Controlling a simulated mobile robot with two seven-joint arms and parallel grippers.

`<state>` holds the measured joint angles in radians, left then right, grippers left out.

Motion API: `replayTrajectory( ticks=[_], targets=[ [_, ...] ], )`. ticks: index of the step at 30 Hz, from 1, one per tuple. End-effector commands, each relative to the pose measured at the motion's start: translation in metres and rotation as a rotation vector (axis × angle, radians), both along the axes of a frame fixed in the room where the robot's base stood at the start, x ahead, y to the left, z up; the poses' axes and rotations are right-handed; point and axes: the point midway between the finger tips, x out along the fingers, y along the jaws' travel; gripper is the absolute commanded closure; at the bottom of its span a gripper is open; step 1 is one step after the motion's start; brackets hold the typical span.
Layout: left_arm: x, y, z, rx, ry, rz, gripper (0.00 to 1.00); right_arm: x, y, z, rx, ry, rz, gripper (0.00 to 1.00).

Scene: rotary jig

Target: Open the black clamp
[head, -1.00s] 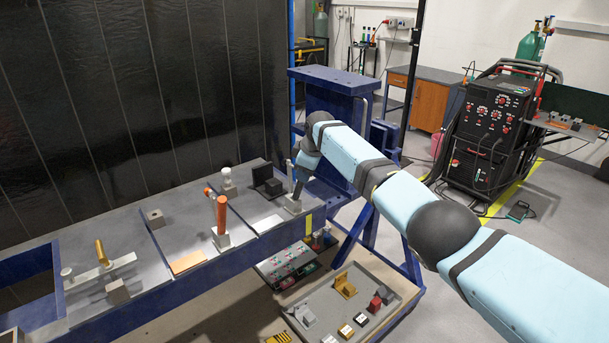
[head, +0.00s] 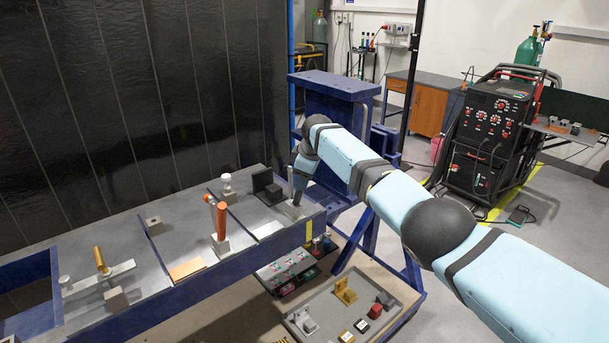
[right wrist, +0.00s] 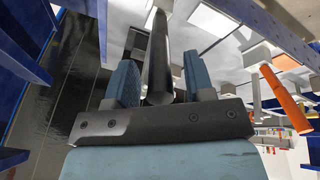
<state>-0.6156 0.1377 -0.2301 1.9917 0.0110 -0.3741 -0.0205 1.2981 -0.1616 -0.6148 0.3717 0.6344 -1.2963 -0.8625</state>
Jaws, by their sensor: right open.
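The black clamp (head: 291,181) stands upright at the right end of the jig table, next to a dark block. My right gripper (head: 298,186) is at this clamp, coming down from the right; its fingers are small and partly hidden in the head view. In the right wrist view the dark clamp handle (right wrist: 160,62) stands between the two blue fingertips of my right gripper (right wrist: 158,82), with gaps showing on both sides. The gripper is open around the handle. My left gripper is not in view.
An orange-handled clamp (head: 222,222) stands left of the black one, and a yellow-handled clamp (head: 100,259) farther left. A dark angled block (head: 266,187) sits close beside my right gripper. A grey tray (head: 318,311) with several parts lies below the table.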

Motion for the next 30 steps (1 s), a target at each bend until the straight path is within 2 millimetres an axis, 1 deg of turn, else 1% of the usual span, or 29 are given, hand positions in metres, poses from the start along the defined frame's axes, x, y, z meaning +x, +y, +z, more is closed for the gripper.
replayTrajectory(
  ticks=[5,8,10,18,21,25,30],
  targets=[
    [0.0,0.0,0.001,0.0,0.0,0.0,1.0,-0.001,-0.002,0.008,0.001,-0.002,0.001,0.52],
    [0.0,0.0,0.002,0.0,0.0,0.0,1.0,-0.005,-0.004,0.019,0.002,-0.002,0.001,0.52],
    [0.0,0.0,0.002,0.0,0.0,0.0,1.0,-0.008,-0.007,0.03,0.002,-0.003,0.001,0.52],
    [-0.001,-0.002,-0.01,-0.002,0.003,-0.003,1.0,-0.025,-0.018,0.09,0.001,-0.004,0.0,0.52],
    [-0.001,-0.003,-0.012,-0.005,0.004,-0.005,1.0,-0.03,-0.022,0.107,0.0,-0.002,0.001,0.52],
    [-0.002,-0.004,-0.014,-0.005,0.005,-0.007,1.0,-0.034,-0.024,0.122,0.001,-0.001,0.0,0.52],
    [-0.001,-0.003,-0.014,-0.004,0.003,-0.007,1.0,-0.036,-0.026,0.13,0.0,0.001,0.0,0.52]
  ],
)
